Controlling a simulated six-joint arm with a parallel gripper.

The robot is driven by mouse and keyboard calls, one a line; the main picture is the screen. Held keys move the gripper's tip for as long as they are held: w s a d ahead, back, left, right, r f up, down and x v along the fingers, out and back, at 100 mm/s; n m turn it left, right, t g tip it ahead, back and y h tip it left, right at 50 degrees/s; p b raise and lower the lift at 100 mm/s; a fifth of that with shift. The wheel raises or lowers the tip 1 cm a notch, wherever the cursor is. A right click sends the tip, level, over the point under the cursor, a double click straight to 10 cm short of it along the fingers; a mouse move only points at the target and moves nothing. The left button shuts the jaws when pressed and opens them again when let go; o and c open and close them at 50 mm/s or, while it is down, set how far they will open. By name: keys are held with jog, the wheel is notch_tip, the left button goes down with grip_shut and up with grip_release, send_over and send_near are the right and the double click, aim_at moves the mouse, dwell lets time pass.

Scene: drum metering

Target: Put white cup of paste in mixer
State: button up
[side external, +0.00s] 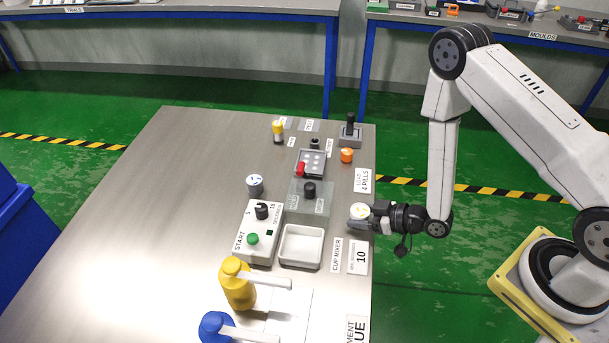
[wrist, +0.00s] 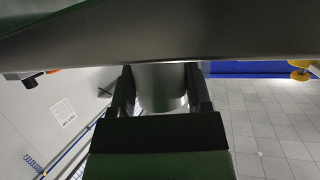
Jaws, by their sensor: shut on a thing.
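My gripper (side external: 358,220) is shut on a small white cup (side external: 359,211) at the right edge of the metal table. The cup looks about upright, with yellowish marks on its top. A white control box (side external: 257,232) with a START label, green button and black dial stands left of my gripper. A white square tray (side external: 301,247) adjoins it, near the CUP MIXER label (side external: 337,255). I cannot tell where a cup seats in the mixer.
A grey cup (side external: 255,185) stands behind the control box. A clear block with a black knob (side external: 310,190), a pill tray (side external: 311,162), and an orange-capped pot (side external: 346,155) stand farther back. Yellow (side external: 237,284) and blue (side external: 215,327) pump bottles stand in front. The table's left is clear.

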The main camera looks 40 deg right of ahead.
jog(key=shift+f, duration=0.2)
jog(key=o, duration=1.3)
jog(key=shift+s+d+r, duration=0.1)
jog(key=shift+s, duration=0.05)
jog(key=shift+v, duration=3.7)
